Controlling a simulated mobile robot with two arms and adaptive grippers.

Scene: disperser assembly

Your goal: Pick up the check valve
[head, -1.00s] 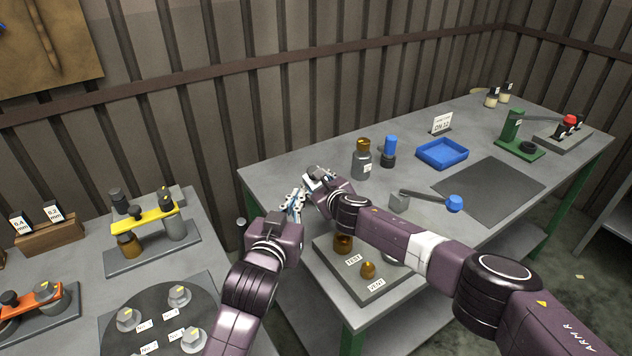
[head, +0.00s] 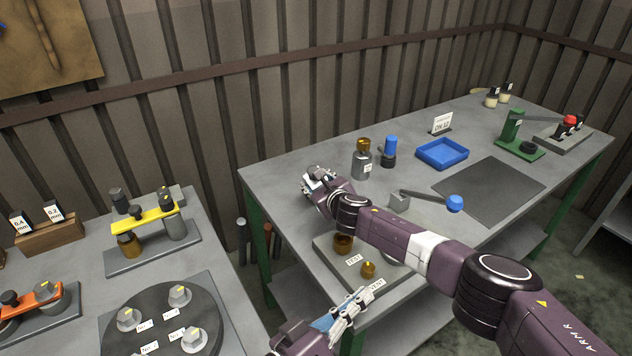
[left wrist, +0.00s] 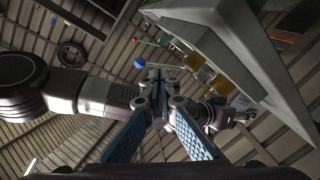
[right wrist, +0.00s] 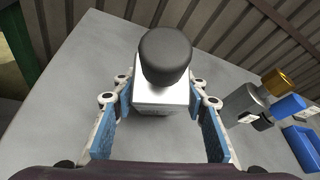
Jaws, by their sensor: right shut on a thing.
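My right gripper (head: 315,178) is low at the left end of the long grey table. In the right wrist view its blue-padded fingers (right wrist: 160,100) are shut on the sides of a part with a pale, blocky body and a dark grey rounded top (right wrist: 165,58), which I take to be the check valve. The part looks upright; its underside is hidden. In the head view the gripper hides it. My left gripper (head: 352,308) is empty in front of the table's near edge. In the left wrist view its fingers (left wrist: 160,82) meet at the tips.
A grey bottle with a brown cap (head: 362,160), a blue-topped bottle (head: 389,150) and a blue tray (head: 442,148) stand right of my right gripper. A plate with brass fittings (head: 325,250) lies below my right arm. The dark mat (head: 490,188) is clear.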

